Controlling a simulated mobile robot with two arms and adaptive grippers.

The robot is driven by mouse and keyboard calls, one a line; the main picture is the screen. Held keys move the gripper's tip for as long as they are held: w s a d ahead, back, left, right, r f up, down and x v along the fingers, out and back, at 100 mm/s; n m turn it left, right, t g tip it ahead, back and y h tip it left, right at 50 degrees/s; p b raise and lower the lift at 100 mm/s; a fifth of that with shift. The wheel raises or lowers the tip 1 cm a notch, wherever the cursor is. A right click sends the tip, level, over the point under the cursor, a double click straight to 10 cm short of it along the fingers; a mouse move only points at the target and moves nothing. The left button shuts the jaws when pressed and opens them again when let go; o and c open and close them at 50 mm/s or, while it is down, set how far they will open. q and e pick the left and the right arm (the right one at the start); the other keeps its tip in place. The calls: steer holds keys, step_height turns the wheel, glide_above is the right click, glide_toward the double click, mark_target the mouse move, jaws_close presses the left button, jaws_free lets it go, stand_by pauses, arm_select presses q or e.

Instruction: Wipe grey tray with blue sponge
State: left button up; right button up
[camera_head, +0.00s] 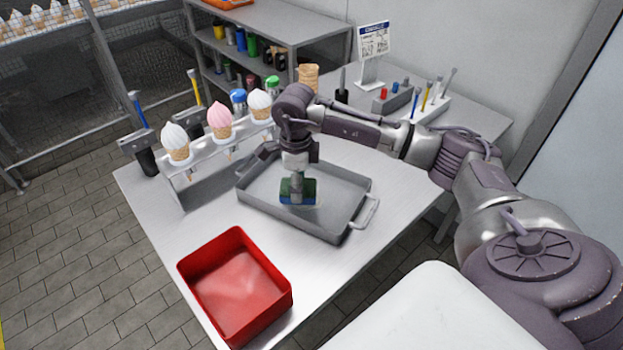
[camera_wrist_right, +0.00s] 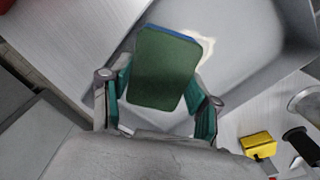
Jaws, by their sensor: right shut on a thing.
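The grey tray (camera_head: 345,184) lies on the metal table, with a handle at each end. My right gripper (camera_head: 298,182) points down over the inside of the tray, left of its middle. It is shut on the blue sponge (camera_head: 298,199), which shows a green face and a blue part. In the right wrist view the sponge (camera_wrist_right: 165,68) sits between the two fingers, its green face towards the camera and a blue edge at the top. A pale patch (camera_wrist_right: 207,46) shows on the tray beside it. I cannot tell whether the sponge touches the tray floor. My left gripper is out of view.
An empty red bin (camera_head: 240,285) stands at the table's front left. A rack (camera_head: 215,150) with ice cream cones stands behind the tray on the left. A sign (camera_head: 373,45) and small holders with tools stand at the back right. A yellow block (camera_wrist_right: 258,145) shows at lower right in the wrist view.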

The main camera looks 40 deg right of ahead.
step_height(320, 180, up, 2)
steer(key=shift+p, duration=0.4)
steer(key=shift+r, duration=0.55)
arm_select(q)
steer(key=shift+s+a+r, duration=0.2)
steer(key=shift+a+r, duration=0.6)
arm_select(e)
steer(key=shift+f, duration=0.1)
